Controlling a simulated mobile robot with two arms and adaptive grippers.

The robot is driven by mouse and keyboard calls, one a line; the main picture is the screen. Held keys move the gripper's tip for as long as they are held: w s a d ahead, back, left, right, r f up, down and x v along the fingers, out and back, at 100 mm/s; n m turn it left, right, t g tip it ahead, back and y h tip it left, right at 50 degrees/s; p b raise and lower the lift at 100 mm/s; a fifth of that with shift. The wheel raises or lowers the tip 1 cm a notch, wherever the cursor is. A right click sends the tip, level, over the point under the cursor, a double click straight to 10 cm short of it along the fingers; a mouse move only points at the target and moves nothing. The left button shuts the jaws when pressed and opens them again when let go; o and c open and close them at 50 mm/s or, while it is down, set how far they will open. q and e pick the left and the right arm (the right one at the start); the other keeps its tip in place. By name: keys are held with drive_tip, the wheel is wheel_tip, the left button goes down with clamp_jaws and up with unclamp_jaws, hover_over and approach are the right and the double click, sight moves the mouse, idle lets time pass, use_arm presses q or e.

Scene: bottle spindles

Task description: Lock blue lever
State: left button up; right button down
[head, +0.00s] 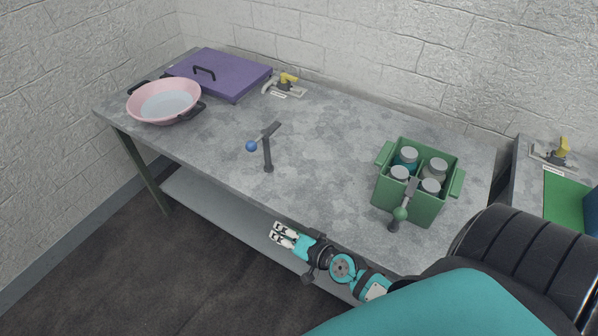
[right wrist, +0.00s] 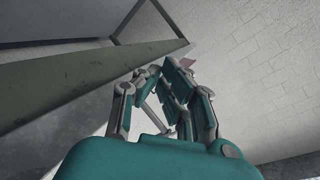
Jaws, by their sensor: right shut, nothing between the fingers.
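The blue lever is a dark grey post (head: 268,155) standing near the table's front edge. Its slanting arm has a blue ball (head: 252,146) at the lower left end and a dark grey piece at the upper right end. My right gripper (head: 283,236) is shut and empty in front of the table's front edge, apart from the lever and nearer to me. In the right wrist view the right gripper's fingers (right wrist: 165,82) show close together, and I cannot make out the blue ball there. My left gripper is not in view.
A second lever with a green ball (head: 400,214) stands before a green crate (head: 409,203) of jars. A pink pan (head: 164,100), a purple board (head: 225,72) and a yellow-handled clamp (head: 287,80) are at the back left. The table middle (head: 325,140) is clear.

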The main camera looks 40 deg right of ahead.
drive_tip(key=s+f+n+g, duration=0.2)
drive_tip(key=s+f, duration=0.2)
drive_tip(key=f, duration=0.4)
drive_tip(key=s+a+f+n+g+h, duration=0.1)
drive_tip(key=s+f+n+g, duration=0.1)
drive_tip(key=s+f, duration=0.3)
wheel_tip(320, 180, down, 5)
drive_tip(key=shift+r+g+p, duration=0.2)
drive_tip(key=shift+g+p, duration=0.1)
drive_tip(key=shift+g, duration=0.2)
drive_tip(key=shift+s, duration=0.1)
drive_tip(key=s+f+n+g, duration=0.2)
drive_tip(key=s+f, duration=0.4)
drive_tip(key=s, duration=0.3)
drive_tip(key=s+f+n+g+h, duration=0.1)
drive_tip(key=s+f+n+g, duration=0.1)
drive_tip(key=s+f, duration=0.4)
drive_tip(key=s+d+f+n+g+h, duration=0.1)
drive_tip(key=s+f+n+g, duration=0.2)
drive_tip(key=s, duration=0.9)
wheel_tip(320, 180, down, 3)
drive_tip(key=shift+f+g, duration=0.1)
drive_tip(key=shift+g, duration=0.2)
drive_tip(key=shift+w+d, duration=0.1)
